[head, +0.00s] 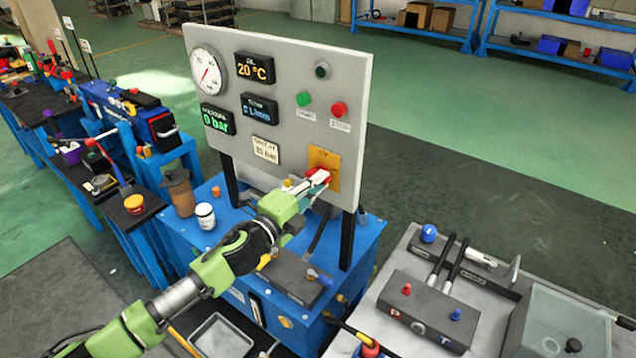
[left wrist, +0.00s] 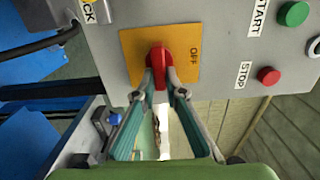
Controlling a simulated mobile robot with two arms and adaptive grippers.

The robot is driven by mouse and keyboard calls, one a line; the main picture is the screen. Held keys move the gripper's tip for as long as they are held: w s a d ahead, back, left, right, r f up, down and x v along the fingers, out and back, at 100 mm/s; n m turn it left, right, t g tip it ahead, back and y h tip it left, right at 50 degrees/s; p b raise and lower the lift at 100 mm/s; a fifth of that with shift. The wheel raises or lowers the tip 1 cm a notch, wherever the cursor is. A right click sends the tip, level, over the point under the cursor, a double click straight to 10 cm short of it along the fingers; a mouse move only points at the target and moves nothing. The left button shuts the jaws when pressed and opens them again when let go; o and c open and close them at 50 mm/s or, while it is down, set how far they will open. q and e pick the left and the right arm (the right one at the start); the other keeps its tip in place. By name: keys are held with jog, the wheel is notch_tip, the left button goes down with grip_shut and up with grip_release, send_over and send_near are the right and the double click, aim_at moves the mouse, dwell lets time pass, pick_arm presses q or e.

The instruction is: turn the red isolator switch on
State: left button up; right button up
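The red isolator switch (head: 318,175) sits on a yellow plate (head: 331,158) at the lower right of the grey upright panel (head: 352,95). In the left wrist view the red handle (left wrist: 160,62) stands out from the yellow plate (left wrist: 130,45), with the word OFF printed beside it. My left gripper (head: 312,182) is at the switch, its fingers pointing at the panel. In the left wrist view the gripper (left wrist: 163,85) has one fingertip on each side of the handle, and it looks shut on it. My right gripper does not show.
The green START button (head: 304,99) and red STOP button (head: 339,109) are above the switch. A white jar (head: 205,215) and a brown container (head: 179,192) stand on the blue bench left of my arm. A grey table with a lever block (head: 428,312) is at the right.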

pick_arm(q)
jog(key=o, duration=0.3)
jog(key=shift+o, duration=0.2)
jog(key=v, duration=1.2)
